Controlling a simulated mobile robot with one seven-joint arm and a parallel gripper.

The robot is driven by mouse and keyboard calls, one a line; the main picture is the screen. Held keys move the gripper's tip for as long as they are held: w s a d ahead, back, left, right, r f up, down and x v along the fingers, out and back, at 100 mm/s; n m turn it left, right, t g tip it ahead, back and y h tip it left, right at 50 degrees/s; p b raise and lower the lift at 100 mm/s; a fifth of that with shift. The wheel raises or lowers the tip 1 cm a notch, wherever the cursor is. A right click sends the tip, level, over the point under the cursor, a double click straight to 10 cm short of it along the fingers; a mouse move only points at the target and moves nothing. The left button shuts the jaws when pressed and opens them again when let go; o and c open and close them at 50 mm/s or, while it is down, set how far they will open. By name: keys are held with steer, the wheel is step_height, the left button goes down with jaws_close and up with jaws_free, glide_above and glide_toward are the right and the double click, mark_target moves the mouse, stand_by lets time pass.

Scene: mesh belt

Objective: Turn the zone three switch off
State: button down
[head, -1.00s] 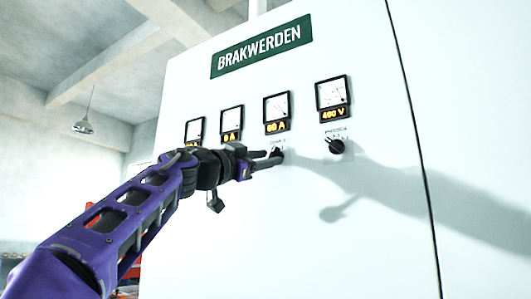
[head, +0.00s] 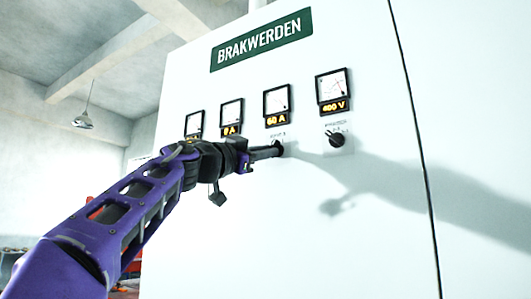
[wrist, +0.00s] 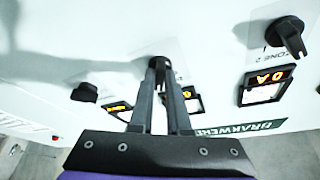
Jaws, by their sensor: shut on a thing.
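The zone three switch is a black rotary knob (head: 277,148) on the white cabinet front, under the meter reading 60 A (head: 277,105). My gripper (head: 268,152) reaches it from the left and is shut on it. In the wrist view the fingertips of my gripper (wrist: 160,76) close around the dark knob (wrist: 160,62), whose top shows between and beyond them. The fingers hide much of the knob, so I cannot tell its exact pointer angle. Its label is partly covered.
Another black knob, the phase switch (head: 336,139), sits to the right under the 400 V meter (head: 333,91). The zone 2 knob (wrist: 290,36) shows in the wrist view beside the 0 A meter (wrist: 265,88). The cabinet front (head: 330,235) below is bare.

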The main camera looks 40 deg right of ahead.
steer(key=shift+f, duration=0.15)
steer(key=shift+s+d+n+t+y+b, duration=0.1)
steer(key=shift+s+n+t+y+b, duration=0.25)
steer(key=shift+n+t+b, duration=1.8)
steer(key=shift+s+d+n+t+y+b, duration=0.15)
steer(key=shift+n+t+y+b, duration=0.45)
steer(key=shift+n, duration=2.9)
steer(key=shift+s+n+t+y+b, duration=0.3)
steer(key=shift+n+t+b, duration=1.25)
steer(key=shift+n, duration=1.3)
steer(key=shift+w, duration=0.1)
steer(key=c, duration=0.9)
jaws_free()
steer(key=shift+a, duration=0.1)
